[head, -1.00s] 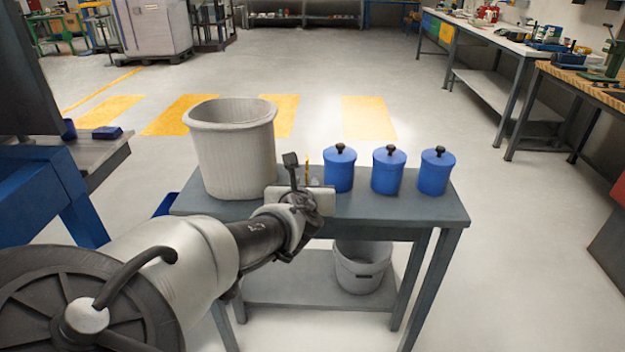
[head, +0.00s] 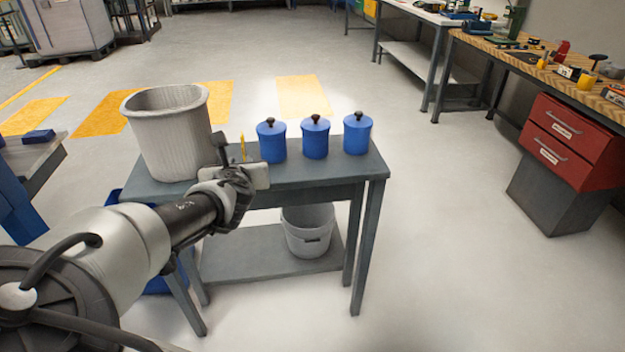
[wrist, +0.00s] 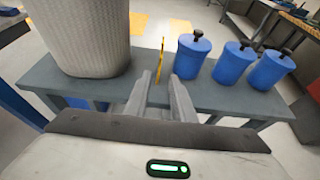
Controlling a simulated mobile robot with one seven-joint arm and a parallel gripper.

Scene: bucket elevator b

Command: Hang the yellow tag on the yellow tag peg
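A thin upright yellow piece (head: 243,147) shows just past my gripper, over the grey table. In the wrist view, this yellow piece (wrist: 160,60) appears as a narrow strip beyond the gap between the fingertips. It is too small to tell whether it is the tag or something else, or what it rests on. My gripper (wrist: 160,82) is open, with two grey fingers apart and nothing seen touching them. In the head view, my gripper (head: 238,165) is over the table's front edge, and its hand partly hides the tabletop. I cannot make out a yellow tag peg.
The grey table (head: 340,170) carries a large ribbed bin (head: 172,135) at left and blue lidded canisters (head: 271,142) at right. A grey bucket (head: 308,232) stands on its lower shelf. A red drawer unit (head: 575,140) is under the right workbench. Floor right of the table is clear.

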